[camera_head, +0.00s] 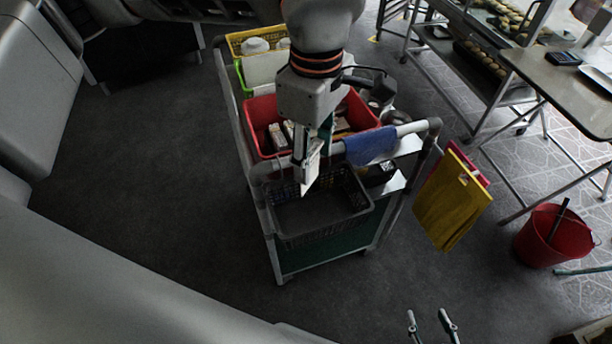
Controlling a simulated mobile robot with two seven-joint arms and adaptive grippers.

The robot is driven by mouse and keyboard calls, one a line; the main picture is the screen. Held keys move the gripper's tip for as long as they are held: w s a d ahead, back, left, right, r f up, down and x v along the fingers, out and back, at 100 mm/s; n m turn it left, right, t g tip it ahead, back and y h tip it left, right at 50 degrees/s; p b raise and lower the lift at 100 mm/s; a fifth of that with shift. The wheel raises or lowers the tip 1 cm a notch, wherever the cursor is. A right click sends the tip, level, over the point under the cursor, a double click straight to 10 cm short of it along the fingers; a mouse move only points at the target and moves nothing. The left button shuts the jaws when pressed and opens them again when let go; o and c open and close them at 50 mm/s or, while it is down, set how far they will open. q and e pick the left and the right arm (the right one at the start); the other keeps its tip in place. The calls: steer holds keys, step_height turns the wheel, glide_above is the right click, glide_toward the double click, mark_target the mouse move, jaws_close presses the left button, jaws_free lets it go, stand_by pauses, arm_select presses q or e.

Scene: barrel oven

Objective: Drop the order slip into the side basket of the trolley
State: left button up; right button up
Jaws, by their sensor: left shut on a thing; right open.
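The trolley (257,190) stands in the middle with a dark mesh side basket (345,228) on its near end. The basket's visible floor looks empty. My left gripper (308,153) points down at the basket's back left part and is shut on the white order slip (311,175). The slip hangs upright and overlaps the basket's back rim in the picture; I cannot tell its exact height over the basket. My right gripper (432,322) is open and empty at the bottom edge, well apart from the trolley.
A red bin (262,112) with boxes sits on the trolley behind the basket. A blue cloth (371,145) hangs on the handle, and yellow cloths (450,203) hang at the right. A red bucket (553,236) stands farther right. The floor to the left is clear.

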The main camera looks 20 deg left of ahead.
arm_select(q)
steer(key=shift+f+b, duration=0.3)
steer(key=shift+f, duration=0.55)
steer(key=o, duration=0.8)
steer(key=shift+r, duration=0.15)
step_height(320, 180, up, 12)
steer(key=shift+f, duration=0.1)
arm_select(e)
steer(key=shift+w+d, duration=0.2)
steer(key=shift+w, duration=0.25)
arm_select(q)
steer(key=shift+s+f, duration=0.1)
arm_select(e)
steer(key=shift+s, duration=0.1)
